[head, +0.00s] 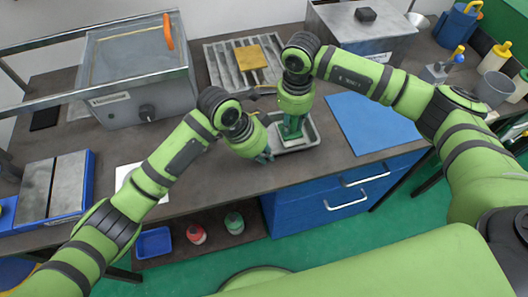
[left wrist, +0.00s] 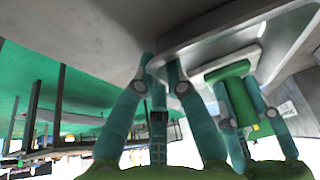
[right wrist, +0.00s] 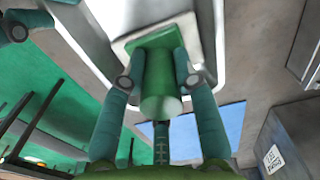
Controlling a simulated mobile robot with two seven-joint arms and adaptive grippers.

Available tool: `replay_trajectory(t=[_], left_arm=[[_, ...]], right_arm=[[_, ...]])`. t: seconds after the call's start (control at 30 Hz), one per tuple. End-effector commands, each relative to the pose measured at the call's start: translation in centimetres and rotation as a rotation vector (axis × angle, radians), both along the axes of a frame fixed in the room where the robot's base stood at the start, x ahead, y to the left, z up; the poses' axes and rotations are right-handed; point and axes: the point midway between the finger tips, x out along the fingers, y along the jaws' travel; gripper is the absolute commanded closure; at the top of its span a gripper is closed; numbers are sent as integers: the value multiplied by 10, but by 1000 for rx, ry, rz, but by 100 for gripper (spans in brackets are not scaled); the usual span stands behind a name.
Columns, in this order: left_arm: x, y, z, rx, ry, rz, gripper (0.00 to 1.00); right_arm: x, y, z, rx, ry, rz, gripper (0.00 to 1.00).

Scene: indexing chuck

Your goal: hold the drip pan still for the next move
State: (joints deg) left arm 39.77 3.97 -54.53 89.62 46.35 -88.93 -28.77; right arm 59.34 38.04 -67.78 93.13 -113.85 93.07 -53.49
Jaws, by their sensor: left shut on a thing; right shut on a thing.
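The drip pan (head: 309,133) is a shallow grey tray with rounded corners on the dark worktop, near its front edge. In the left wrist view its pale rim (left wrist: 225,38) shows close up. My left gripper (head: 266,158) is at the pan's front left corner, its fingers (left wrist: 160,64) shut on the rim. My right gripper (head: 291,132) points down over the pan, shut on a green part (right wrist: 158,85) with a round body and a flat plate. The part is over the pan; whether it touches the pan floor I cannot tell. The grippers hide much of the pan.
A slotted grey plate with a yellow block (head: 250,57) lies behind the pan. A blue mat (head: 372,122) lies to the right. A grey box (head: 145,105) stands left, another box (head: 362,35) behind. Bottles and cups crowd the far right. Blue drawers (head: 340,190) are below the worktop.

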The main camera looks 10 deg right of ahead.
Motion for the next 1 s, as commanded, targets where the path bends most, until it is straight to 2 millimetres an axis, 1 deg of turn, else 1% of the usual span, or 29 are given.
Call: replay_trajectory(t=[0.1,0.6,1.0], left_arm=[[-1,1,-2,4,5,0,100],[-1,1,-2,4,5,0,100],[-1,1,-2,4,5,0,100]], right_arm=[[-1,9,-1,1,2,4,96],[-2,38,1,0,2,3,96],[-2,41,1,1,0,2,96]])
